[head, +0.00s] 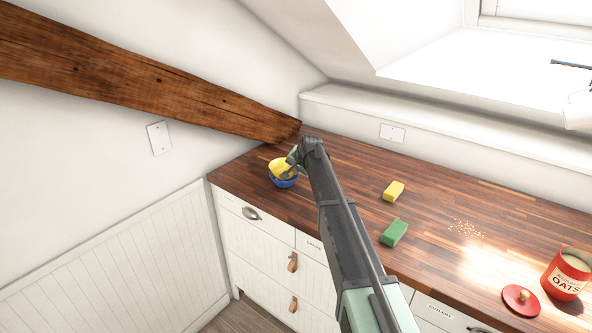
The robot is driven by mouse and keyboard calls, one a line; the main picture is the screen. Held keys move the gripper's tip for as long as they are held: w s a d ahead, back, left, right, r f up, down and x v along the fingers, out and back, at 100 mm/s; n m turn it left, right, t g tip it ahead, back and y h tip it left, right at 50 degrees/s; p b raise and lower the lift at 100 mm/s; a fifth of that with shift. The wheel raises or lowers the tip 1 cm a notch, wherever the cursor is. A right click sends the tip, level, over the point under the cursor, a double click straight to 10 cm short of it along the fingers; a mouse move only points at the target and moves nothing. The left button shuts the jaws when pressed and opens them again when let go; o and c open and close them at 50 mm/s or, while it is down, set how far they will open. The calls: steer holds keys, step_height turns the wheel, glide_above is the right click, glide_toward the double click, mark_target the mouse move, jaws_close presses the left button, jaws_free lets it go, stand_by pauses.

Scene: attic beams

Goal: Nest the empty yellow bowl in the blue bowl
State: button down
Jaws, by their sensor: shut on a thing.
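The yellow bowl (281,166) is at the far left end of the wooden counter, tilted. It sits at or just above the mouth of the blue bowl (284,181); I cannot tell whether it rests inside. The blue bowl stands on the counter near its front left edge. My gripper (293,158) is shut on the yellow bowl at its right side. My wrist and arm hide part of the gripper and the counter behind it.
A sloping wooden beam (150,80) comes down close behind the bowls.

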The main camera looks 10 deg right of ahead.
steer(key=shift+f+b, duration=0.35)
steer(key=shift+f, duration=0.05)
steer(key=c, duration=1.2)
jaws_free()
steer(key=w+p+v, duration=0.1)
steer(key=p+v, duration=0.4)
steer(key=r+p+v, duration=0.1)
steer(key=p+v, duration=0.4)
steer(key=w+a+r+p+v, duration=0.1)
steer(key=p+v, duration=0.4)
steer(key=v, duration=0.1)
steer(key=shift+w+f, duration=0.1)
steer(key=shift+w, duration=0.25)
